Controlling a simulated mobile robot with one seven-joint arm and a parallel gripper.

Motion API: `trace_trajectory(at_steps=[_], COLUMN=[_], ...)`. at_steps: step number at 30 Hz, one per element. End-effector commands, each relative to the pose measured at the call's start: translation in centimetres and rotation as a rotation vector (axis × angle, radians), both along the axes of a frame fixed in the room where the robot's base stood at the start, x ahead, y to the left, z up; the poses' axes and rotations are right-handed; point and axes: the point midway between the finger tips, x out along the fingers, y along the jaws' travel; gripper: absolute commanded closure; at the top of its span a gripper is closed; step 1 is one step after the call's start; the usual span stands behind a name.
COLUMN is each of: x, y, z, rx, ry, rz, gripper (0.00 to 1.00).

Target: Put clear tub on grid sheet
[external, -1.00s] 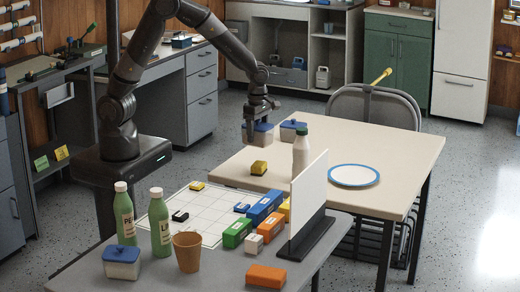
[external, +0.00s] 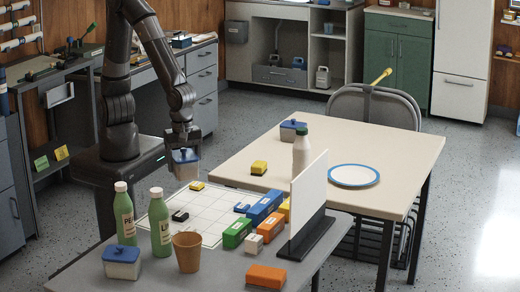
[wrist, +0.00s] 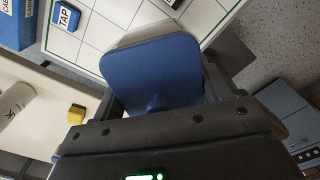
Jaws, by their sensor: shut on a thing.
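My gripper (external: 184,144) is shut on a clear tub (external: 186,171) with a blue lid. It holds the tub in the air near the far left corner of the grid sheet. In the wrist view the blue lid (wrist: 152,75) fills the middle between the fingers and covers part of the sheet. The white grid sheet (external: 205,207) lies on the grey table, and its lines also show in the wrist view (wrist: 106,33). Small yellow, black and blue blocks sit on it.
Blue, green, orange and white blocks (external: 265,207) stand along the sheet's right side. Two green bottles (external: 161,225), a brown cup (external: 187,250) and another blue-lidded tub (external: 122,264) stand at the front left. A white upright panel (external: 308,205) stands to the right.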

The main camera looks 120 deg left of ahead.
Motion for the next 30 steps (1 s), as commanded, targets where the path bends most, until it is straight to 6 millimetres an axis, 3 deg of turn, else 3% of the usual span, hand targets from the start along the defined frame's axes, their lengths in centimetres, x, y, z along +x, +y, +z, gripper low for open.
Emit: trace_trajectory(at_steps=[4, 10, 22, 30], x=[-2.1, -2.9, 1.1, 3.2], y=[-2.3, -3.0, 2.8, 5.5], z=[0.0, -0.4, -4.6, -6.7], rx=[-0.001, 0.0, 0.001, 0.0], ry=[-0.002, -0.001, 0.0, -0.001], rz=[-0.06, -0.088, -0.083, -0.087], gripper=[0.59, 0.59, 0.59, 0.59])
